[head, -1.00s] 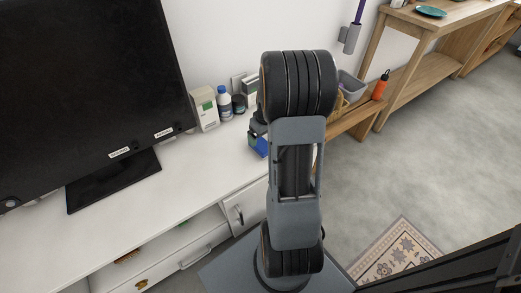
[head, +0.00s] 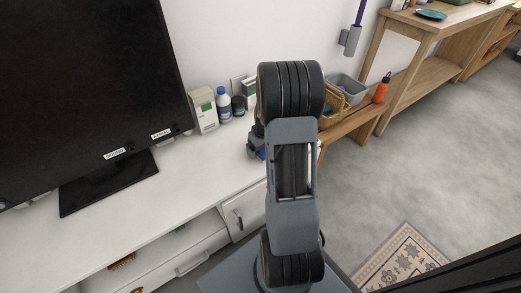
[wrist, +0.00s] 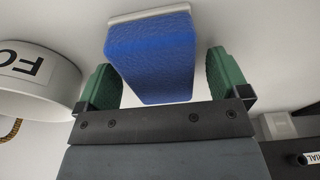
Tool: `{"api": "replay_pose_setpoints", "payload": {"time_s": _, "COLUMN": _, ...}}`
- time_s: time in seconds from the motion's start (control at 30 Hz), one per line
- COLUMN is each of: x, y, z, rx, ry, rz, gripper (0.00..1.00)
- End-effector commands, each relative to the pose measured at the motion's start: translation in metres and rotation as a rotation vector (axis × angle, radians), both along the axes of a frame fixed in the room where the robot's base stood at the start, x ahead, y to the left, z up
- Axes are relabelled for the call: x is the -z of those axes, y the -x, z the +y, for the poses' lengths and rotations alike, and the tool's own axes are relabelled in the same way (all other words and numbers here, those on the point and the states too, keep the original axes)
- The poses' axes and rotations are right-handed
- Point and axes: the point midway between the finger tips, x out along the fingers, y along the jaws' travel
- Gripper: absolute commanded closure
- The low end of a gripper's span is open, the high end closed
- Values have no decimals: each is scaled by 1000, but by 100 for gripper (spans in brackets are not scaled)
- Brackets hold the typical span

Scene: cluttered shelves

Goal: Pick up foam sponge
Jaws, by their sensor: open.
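The foam sponge (wrist: 152,58) is a blue block with a pale layer along its far edge in the wrist view. It lies between the two green fingers of my gripper (wrist: 164,80), with a visible gap on each side. My gripper is open around it and not shut on it. In the head view my arm covers most of this spot. Part of my gripper (head: 256,143) shows left of the arm over the white cabinet top, with a little blue beside it.
A white round container (wrist: 38,82) with black letters stands close left of the fingers. On the white cabinet (head: 150,205) stand a large black screen (head: 85,90), a white-green box (head: 204,110) and a blue-capped bottle (head: 223,104). A wicker basket (head: 334,103) sits right of my arm.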

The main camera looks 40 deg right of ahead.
Motion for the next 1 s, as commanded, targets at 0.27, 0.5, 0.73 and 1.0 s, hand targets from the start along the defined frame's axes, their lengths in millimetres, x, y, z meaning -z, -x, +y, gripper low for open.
{"api": "replay_pose_setpoints", "payload": {"time_s": 0.27, "x": 0, "y": 0, "z": 0, "rx": 0, "ry": 0, "rz": 0, "gripper": 31}}
{"api": "replay_pose_setpoints", "payload": {"time_s": 0.5, "x": 0, "y": 0, "z": 0, "rx": 0, "ry": 0, "rz": 0, "gripper": 54}}
{"api": "replay_pose_setpoints", "payload": {"time_s": 0.73, "x": -1, "y": 0, "z": 0, "rx": 0, "ry": 0, "rz": 0, "gripper": 59}}
{"api": "replay_pose_setpoints", "payload": {"time_s": 1.0, "x": -15, "y": 0, "z": 0, "rx": 0, "ry": 0, "rz": -2, "gripper": 59}}
